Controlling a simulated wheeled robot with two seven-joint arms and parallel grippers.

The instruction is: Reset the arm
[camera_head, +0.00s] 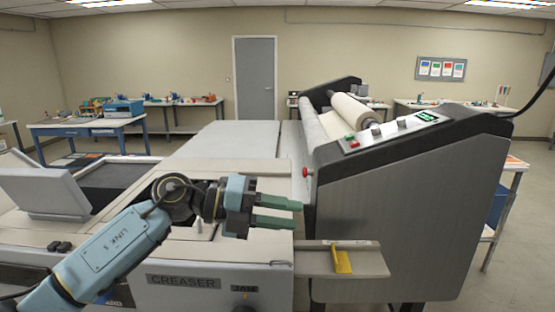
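My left arm (112,250) comes in from the lower left and reaches over the creaser (185,282). My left gripper (297,213) has two green fingers pointing right, with a gap between them and nothing seen in it. It is above the right part of the creaser's front top, near the laminator's (400,215) left side. I cannot tell if the fingertips touch anything. My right gripper and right arm are out of view.
A red knob (306,172) sticks out near the fingertips. A small shelf (365,262) with a yellow piece (342,262) juts out at the creaser's right. A tilted grey panel (45,190) stands at left. A blue-legged bench (75,128) and a door (255,78) are behind.

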